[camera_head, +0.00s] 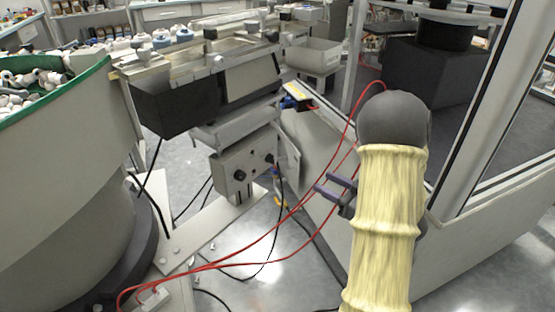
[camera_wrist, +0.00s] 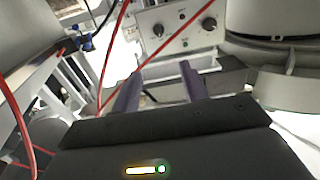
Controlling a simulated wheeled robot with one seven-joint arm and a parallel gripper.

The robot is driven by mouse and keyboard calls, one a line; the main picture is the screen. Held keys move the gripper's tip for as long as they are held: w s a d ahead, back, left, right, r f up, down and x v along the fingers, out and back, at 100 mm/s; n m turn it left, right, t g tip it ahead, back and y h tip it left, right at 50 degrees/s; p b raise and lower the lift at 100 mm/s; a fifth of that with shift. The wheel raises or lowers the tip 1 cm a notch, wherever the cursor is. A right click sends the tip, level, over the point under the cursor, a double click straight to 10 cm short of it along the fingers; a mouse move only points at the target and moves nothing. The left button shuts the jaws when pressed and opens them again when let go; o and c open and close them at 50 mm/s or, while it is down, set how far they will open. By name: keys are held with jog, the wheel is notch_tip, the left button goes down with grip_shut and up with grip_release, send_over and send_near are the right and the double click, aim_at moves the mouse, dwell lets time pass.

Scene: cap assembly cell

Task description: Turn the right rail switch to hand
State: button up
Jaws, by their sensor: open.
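A light grey control box (camera_head: 248,165) hangs under the rail unit in the head view, with two dark knobs on its front. In the wrist view the box shows at the top, with the left knob (camera_wrist: 158,29) and the right knob (camera_wrist: 209,24). The right knob also shows in the head view (camera_head: 268,158). Which way each knob is set is too small to tell. My gripper (camera_head: 335,188) has purple fingers, spread and empty, pointing toward the box from the right. In the wrist view the gripper (camera_wrist: 160,74) is apart from both knobs.
Red cables (camera_head: 290,212) loop between the box and my arm. A large bowl feeder (camera_head: 60,150) with a green rim stands at left. A machine frame with a low panel (camera_head: 465,245) is at right. A dark bin (camera_head: 180,105) sits above the box.

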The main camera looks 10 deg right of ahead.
aim_at(267, 153)
jog(key=b+x, duration=0.2)
jog(key=x, duration=1.5)
jog(key=shift+w+a+b, duration=0.1)
jog(key=shift+a+b, duration=0.05)
jog(key=shift+b, duration=0.15)
jog(key=c, duration=0.9)
